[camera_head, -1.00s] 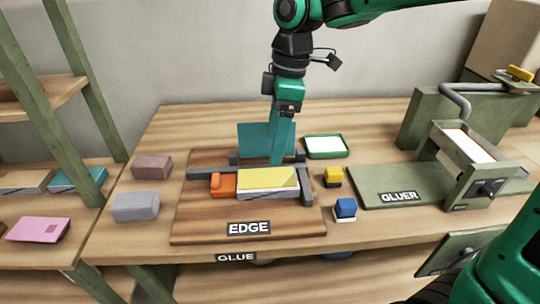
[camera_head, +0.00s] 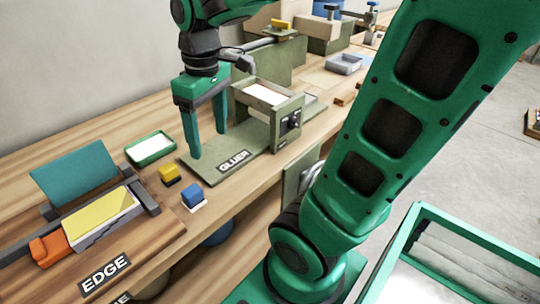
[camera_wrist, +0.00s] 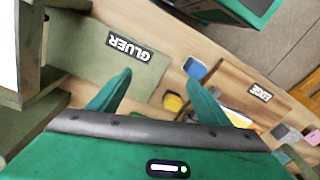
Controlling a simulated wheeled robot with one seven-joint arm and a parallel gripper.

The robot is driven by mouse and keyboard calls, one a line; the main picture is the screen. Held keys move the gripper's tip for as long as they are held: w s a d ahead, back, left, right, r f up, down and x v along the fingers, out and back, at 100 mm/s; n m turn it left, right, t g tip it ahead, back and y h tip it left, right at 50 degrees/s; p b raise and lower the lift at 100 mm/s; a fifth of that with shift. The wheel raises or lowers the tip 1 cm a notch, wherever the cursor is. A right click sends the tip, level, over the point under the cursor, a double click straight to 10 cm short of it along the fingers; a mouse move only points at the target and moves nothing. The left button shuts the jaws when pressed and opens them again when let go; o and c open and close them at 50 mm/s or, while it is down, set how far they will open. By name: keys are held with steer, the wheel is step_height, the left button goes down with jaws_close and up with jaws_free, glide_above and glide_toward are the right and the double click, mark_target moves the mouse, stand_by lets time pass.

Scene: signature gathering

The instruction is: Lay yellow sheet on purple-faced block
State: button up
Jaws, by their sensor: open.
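The yellow sheet (camera_head: 98,214) lies on top of a pale block (camera_head: 106,230) in the jig on the EDGE board (camera_head: 150,232). The block's visible side looks whitish; I cannot make out a purple face. An orange piece (camera_head: 50,249) touches or nearly touches its left end, and a dark grey bar (camera_head: 146,197) stands at its right end. My gripper (camera_head: 208,142) is open and empty, pointing down over the GLUER base, to the right of the block and away from it. In the wrist view my gripper (camera_wrist: 158,80) has its fingers spread with nothing between them.
The green gluer (camera_head: 268,110) stands beside my gripper. A green-rimmed tray (camera_head: 151,149), a yellow-topped stamp (camera_head: 169,173) and a blue-topped stamp (camera_head: 192,195) lie between gluer and jig. A teal panel (camera_head: 75,170) stands tilted behind the block.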

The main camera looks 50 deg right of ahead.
steer(key=s+d+f+m, duration=0.3)
steer(key=s+d+m, duration=0.1)
steer(key=s+m, duration=0.1)
steer(key=s+d+f+m, duration=0.2)
steer(key=s+d+m, duration=0.2)
steer(key=s, duration=0.4)
steer(key=shift+s+d+f+m, duration=0.3)
steer(key=shift+d+f+m, duration=0.1)
steer(key=shift+d, duration=0.35)
